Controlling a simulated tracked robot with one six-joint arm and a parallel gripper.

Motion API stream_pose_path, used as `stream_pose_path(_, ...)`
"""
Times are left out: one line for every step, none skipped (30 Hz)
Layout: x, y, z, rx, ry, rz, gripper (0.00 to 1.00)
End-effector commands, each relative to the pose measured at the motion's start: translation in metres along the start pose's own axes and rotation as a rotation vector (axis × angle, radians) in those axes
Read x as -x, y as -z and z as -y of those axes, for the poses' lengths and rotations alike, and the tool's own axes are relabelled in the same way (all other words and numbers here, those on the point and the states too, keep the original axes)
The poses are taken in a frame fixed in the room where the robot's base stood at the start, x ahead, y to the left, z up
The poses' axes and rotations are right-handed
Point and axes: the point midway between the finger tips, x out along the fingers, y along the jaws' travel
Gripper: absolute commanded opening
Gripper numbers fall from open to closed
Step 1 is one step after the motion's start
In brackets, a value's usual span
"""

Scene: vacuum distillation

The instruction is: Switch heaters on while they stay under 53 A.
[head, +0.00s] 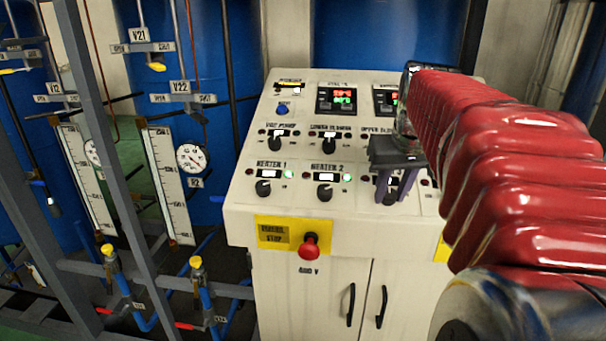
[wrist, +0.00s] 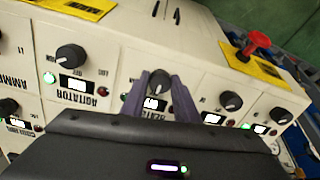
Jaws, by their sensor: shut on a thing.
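The heater 1 knob (head: 263,188) and heater 2 knob (head: 325,193) sit in the bottom row of the sloping control panel (head: 240,195). A green lamp glows beside each. My gripper (head: 396,190) is at the third knob of that row, right of heater 2. In the wrist view, my purple fingers (wrist: 159,100) are shut on this third knob (wrist: 160,82), one on each side. Its label is partly hidden and its lamps are unclear. No current reading is legible.
A red emergency stop (head: 309,245) sticks out below heater 2. An agitator knob (wrist: 70,57) is beside the held knob. More knobs and a digital display (head: 338,99) are higher on the panel. Pipes, gauges and a grey frame stand at left.

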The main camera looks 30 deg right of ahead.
Motion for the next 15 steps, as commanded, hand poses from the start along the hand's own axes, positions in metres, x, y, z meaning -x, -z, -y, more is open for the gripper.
stream_pose_path(-0.0001, 0.0003, 0.0025, -0.012, 0.006, -0.001, 0.05)
stream_pose_path(-0.0002, 0.0003, 0.0025, -0.022, 0.006, -0.001, 0.05)
stream_pose_path(-0.0002, 0.0004, 0.0025, -0.037, 0.006, -0.002, 0.05)
stream_pose_path(-0.0002, 0.0004, 0.0026, -0.049, 0.005, -0.002, 0.05)
stream_pose_path(-0.0002, 0.0005, 0.0026, -0.064, 0.005, -0.003, 0.05)
stream_pose_path(-0.0002, 0.0005, 0.0026, -0.084, 0.004, -0.004, 0.05)
stream_pose_path(-0.0002, 0.0005, 0.0027, -0.102, 0.004, -0.005, 0.05)
stream_pose_path(-0.0002, 0.0005, 0.0027, -0.12, 0.004, -0.006, 0.05)
stream_pose_path(-0.0002, 0.0006, 0.0028, -0.147, 0.003, -0.007, 0.05)
stream_pose_path(-0.0002, 0.0006, 0.0028, -0.168, 0.002, -0.008, 0.05)
stream_pose_path(-0.0002, 0.0006, 0.0029, -0.191, 0.002, -0.009, 0.05)
stream_pose_path(-0.0002, 0.0006, 0.0029, -0.223, 0.001, -0.01, 0.05)
stream_pose_path(-0.0001, 0.0006, 0.003, -0.248, 0.0, -0.011, 0.05)
stream_pose_path(-0.0001, 0.0006, 0.003, -0.273, 0.0, -0.012, 0.05)
stream_pose_path(-0.0001, 0.0006, 0.0031, -0.309, -0.001, -0.013, 0.05)
